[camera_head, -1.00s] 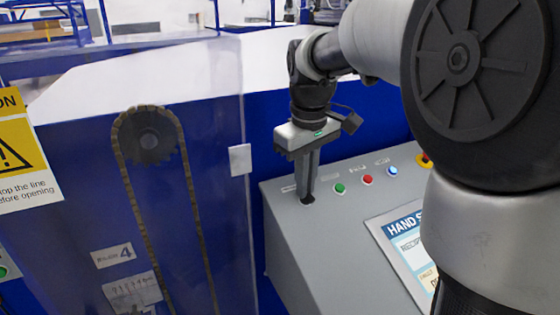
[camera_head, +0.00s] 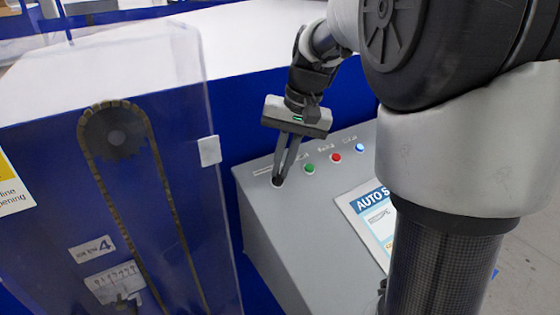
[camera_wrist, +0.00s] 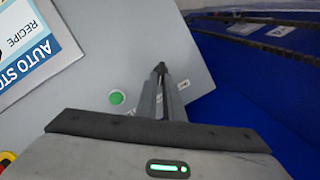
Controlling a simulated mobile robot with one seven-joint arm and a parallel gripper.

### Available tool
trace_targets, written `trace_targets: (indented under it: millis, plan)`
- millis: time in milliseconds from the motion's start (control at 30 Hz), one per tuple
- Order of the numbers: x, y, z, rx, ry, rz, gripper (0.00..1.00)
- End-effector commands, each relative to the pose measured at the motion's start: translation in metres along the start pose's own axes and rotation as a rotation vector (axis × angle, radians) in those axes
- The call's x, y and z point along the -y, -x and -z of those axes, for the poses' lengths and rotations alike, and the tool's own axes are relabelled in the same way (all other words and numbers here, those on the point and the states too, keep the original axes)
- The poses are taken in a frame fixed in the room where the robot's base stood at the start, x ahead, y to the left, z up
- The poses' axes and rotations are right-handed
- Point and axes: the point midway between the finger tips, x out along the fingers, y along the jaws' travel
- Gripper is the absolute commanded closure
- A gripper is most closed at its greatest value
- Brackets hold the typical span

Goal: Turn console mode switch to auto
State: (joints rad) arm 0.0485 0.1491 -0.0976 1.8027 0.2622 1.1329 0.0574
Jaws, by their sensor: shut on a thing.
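The grey console (camera_head: 285,225) stands in the middle of the head view. Its mode switch (camera_head: 277,183) is a small dark knob at the left end of the control row, mostly hidden by my fingertips. My gripper (camera_head: 279,178) points down and is shut on this knob. In the wrist view the fingers (camera_wrist: 161,72) meet at the dark knob, whose pointer direction I cannot make out. The console display (camera_head: 368,210) has a blue header that begins "AUTO S"; in the wrist view the display (camera_wrist: 35,45) reads "AUTO STO", cut off by the frame edge.
Right of the switch are a green button (camera_head: 310,168), a red button (camera_head: 335,158) and a lit blue button (camera_head: 360,147). A clear guard panel (camera_head: 180,90) over a chain and sprocket (camera_head: 116,132) stands to the left. My arm covers the right side.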

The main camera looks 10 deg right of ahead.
Motion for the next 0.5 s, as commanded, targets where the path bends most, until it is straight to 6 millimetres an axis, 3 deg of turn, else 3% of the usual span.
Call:
trace_targets:
  millis: [500]
  plan:
    - [-0.0046, -0.0061, -0.0041, 0.016, -0.142, 0.035, 1.0]
